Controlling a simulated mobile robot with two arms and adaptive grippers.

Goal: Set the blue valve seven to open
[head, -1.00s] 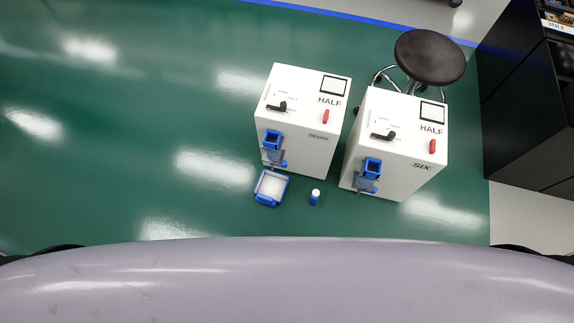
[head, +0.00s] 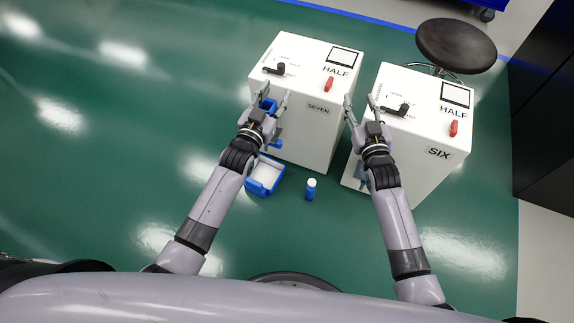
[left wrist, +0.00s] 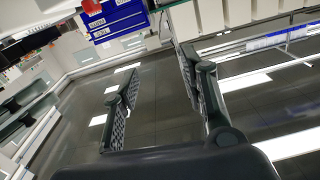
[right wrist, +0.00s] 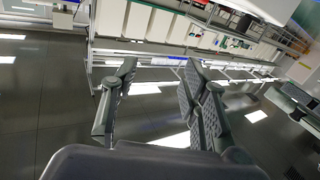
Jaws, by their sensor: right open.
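The white cabinet marked SEVEN (head: 318,125) stands in the middle of the head view, with a black lever (head: 275,69) on its top and a display reading HALF. On its front is a blue hopper (head: 268,104), with a blue valve part (head: 277,144) lower down. My left arm hides much of the fitting between them, so the valve's setting cannot be told. My left gripper (head: 275,93) is open and empty, its fingers overlapping the hopper in the picture; contact cannot be told. My right gripper (head: 360,98) is open and empty, before the cabinet marked SIX.
The cabinet marked SIX (head: 425,135) stands to the right, also reading HALF, with a black lever (head: 397,109). A blue tray (head: 261,189) and a small blue-and-white bottle (head: 311,188) are on the green floor. A stool (head: 456,45) stands behind. Floor at left is clear.

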